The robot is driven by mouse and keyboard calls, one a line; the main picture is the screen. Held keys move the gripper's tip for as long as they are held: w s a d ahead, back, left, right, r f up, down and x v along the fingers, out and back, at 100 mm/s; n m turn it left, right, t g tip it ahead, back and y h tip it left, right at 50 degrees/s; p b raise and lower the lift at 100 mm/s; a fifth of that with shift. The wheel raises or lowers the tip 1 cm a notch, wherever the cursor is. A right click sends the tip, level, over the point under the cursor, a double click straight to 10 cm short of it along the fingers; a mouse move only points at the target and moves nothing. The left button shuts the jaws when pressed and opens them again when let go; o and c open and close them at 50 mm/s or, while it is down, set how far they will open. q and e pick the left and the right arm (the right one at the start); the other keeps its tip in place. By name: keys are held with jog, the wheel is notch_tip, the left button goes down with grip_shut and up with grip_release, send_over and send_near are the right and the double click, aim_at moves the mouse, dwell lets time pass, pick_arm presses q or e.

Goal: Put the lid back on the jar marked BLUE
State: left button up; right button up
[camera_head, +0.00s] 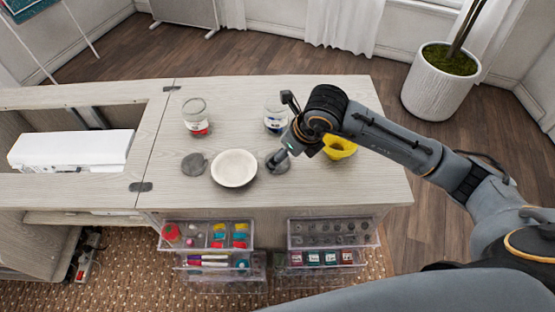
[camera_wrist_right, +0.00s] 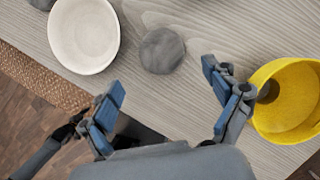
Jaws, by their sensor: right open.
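A clear glass jar (camera_head: 274,118) with a blue band stands toward the back of the table, left of my right wrist; its lettering is too small to read. Another glass jar (camera_head: 195,118) with a red band stands farther left. Both look lidless. A round grey lid (camera_head: 277,162) lies flat on the table right of the white bowl, partly hidden by my gripper; it shows fully in the wrist view (camera_wrist_right: 162,50). A similar grey lid (camera_head: 193,164) lies left of the bowl. My right gripper (camera_head: 284,156) is open and empty, above the near lid. My left gripper is out of view.
A white bowl (camera_head: 234,168) sits between the lids. A yellow bowl (camera_head: 339,149) stands right of my gripper, close to the right finger in the wrist view (camera_wrist_right: 290,100). Clear drawers (camera_head: 334,232) hang at the table's front. Table space between jars and lids is clear.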

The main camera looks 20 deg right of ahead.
aim_at(284, 166)
jog(key=shift+w+p+x, duration=0.15)
jog(key=shift+p+x, duration=0.1)
jog(key=shift+x, duration=1.05)
jog(key=shift+w+p+x, duration=0.15)
jog(key=shift+p+x, duration=0.05)
jog(key=shift+x, duration=1.15)
jog(key=shift+d+r, duration=0.1)
jog(key=shift+r, duration=0.05)
jog(key=shift+c, duration=0.4)
jog(key=c, duration=0.7)
